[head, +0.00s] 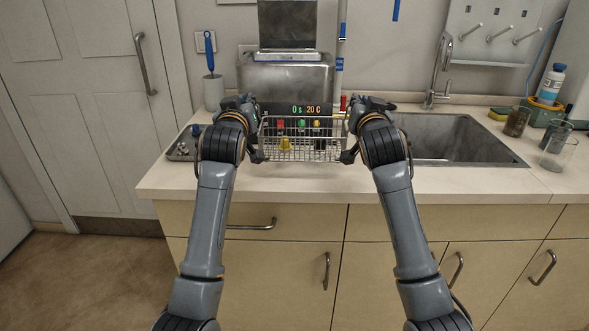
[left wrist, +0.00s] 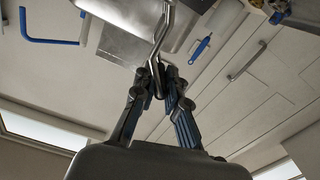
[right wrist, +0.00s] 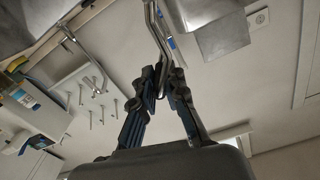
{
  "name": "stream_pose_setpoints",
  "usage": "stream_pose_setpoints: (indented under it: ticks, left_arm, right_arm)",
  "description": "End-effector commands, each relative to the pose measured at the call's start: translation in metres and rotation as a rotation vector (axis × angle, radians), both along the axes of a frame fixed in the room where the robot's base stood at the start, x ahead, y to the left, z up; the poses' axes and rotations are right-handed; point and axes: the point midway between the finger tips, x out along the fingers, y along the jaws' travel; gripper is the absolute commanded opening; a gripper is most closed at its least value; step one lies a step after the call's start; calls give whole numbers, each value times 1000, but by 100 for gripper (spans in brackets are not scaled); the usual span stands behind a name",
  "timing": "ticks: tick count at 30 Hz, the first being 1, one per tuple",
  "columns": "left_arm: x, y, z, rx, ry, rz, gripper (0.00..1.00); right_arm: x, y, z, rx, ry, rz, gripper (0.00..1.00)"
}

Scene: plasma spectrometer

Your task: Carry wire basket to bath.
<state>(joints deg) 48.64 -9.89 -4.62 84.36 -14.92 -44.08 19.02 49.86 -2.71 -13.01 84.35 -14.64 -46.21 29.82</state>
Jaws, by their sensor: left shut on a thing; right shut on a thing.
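The wire basket (head: 318,154) is in front of the bath in the head view, held level between my two grippers. Red, green and yellow pieces show inside it. My left gripper (left wrist: 158,80) is shut on the bent wire handle (left wrist: 161,40) at the basket's left end. My right gripper (right wrist: 163,80) is shut on the handle (right wrist: 157,35) at the right end. The bath (head: 290,80) is a steel box at the back of the counter with a raised lid plate (head: 287,22). Its display reads 0 s 20 C. The basket and my arms hide its lower front.
A sink (head: 450,140) with a tap (head: 435,85) lies to the right. Glass beakers (head: 558,148) and a bottle (head: 552,84) stand at the far right. A small tray (head: 181,150) is left of my left arm, and a brush in a holder (head: 213,92) stands behind it.

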Motion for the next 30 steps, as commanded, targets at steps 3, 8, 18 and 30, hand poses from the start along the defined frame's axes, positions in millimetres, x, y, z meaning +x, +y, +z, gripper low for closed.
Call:
stream_pose_setpoints:
  ticks: [3, 8, 18, 30]
  left_arm:
    - [0, 4, -1, 2, -1, 7, 0]
    - [0, 4, -7, 2, -1, 7, 0]
    - [0, 4, -30, 2, -1, 7, 0]
    - [0, 4, -47, 2, 1, 6, 32]
  right_arm:
    - [0, -4, -1, -2, -1, -7, 0]
    - [0, -4, -7, -2, -1, -7, 0]
    - [0, -4, -30, -2, -1, -7, 0]
    - [1, -4, -47, -2, 1, -6, 32]
